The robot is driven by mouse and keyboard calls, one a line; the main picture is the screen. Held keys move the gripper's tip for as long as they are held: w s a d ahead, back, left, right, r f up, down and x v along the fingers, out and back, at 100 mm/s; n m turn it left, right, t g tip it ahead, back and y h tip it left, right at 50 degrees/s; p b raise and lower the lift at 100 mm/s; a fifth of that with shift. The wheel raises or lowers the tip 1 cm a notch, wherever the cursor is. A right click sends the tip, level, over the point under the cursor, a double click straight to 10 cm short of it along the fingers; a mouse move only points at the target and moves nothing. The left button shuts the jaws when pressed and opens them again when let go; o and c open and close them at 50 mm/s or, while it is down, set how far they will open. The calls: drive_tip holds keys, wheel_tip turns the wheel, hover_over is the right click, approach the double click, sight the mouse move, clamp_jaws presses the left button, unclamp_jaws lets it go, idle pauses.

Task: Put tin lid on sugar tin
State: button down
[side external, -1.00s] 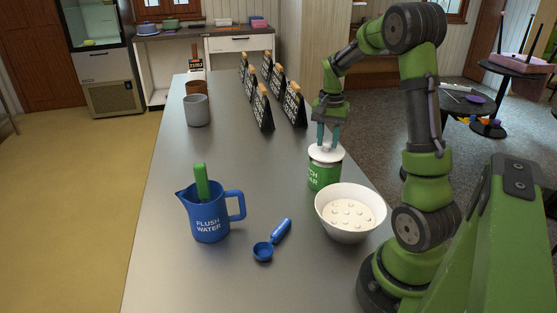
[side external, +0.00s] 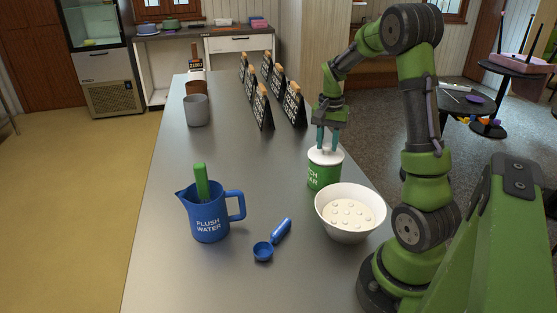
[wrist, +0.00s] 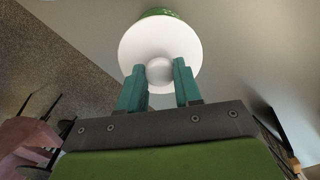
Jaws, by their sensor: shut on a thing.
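The sugar tin (side external: 322,176) is green with white lettering and stands upright on the counter, behind the white bowl. The white tin lid (side external: 318,158) lies level over the tin's mouth and appears to touch its rim; the tin's inside is hidden. My gripper (side external: 327,150) points down above the tin with its teal fingers around the lid's knob. In the wrist view, my gripper (wrist: 158,77) is shut on the round knob, and the white lid (wrist: 146,43) covers most of the tin, with a green strip (wrist: 157,12) showing beyond it.
A white bowl (side external: 350,232) stands close in front of the tin. A blue jug (side external: 209,220) with a green handle in it and a blue scoop (side external: 270,243) are to the left. Several black signs (side external: 263,110) and a grey cup (side external: 196,110) stand farther back. The counter's middle is clear.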

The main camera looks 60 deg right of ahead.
drive_tip(key=shift+f, duration=0.55)
drive_tip(key=c, duration=1.1)
unclamp_jaws()
drive_tip(key=o, duration=0.6)
drive_tip(key=shift+r, duration=4)
